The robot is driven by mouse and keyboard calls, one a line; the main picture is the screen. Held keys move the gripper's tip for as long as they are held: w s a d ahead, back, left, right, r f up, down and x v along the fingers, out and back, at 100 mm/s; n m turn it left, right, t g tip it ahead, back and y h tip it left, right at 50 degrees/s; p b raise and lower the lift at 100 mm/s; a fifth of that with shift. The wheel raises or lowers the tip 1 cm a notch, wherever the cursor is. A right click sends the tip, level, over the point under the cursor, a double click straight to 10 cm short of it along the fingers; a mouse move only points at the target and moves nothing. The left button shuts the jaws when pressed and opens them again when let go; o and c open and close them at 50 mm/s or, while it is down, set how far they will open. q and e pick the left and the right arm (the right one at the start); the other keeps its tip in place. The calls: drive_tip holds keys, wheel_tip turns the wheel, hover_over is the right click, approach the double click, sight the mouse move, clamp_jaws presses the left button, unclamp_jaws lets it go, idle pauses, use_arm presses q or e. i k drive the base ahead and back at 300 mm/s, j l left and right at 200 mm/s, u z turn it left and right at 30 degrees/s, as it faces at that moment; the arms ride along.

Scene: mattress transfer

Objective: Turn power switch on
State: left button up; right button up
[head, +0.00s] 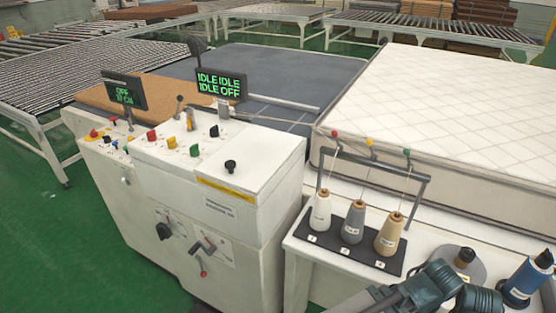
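A white control cabinet (240,265) stands left of centre. Its top carries red, yellow, green and black knobs and small levers. Its front has a black rotary handle (164,231) and a dark lever with a red tip (204,255). I cannot tell which of these controls is the power switch. The larger display (220,84) reads IDLE IDLE, IDLE OFF in green; the smaller display (124,91) also shows OFF. Part of my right arm shows at the bottom right, apart from the cabinet; its fingertips cannot be made out. My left gripper is not in view.
A white quilted mattress (470,110) lies behind. Roller conveyors (90,75) fill the back left. Green floor (40,240) is clear at the left.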

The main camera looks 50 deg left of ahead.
sight(93, 134)
drive_tip(key=u, duration=2.55)
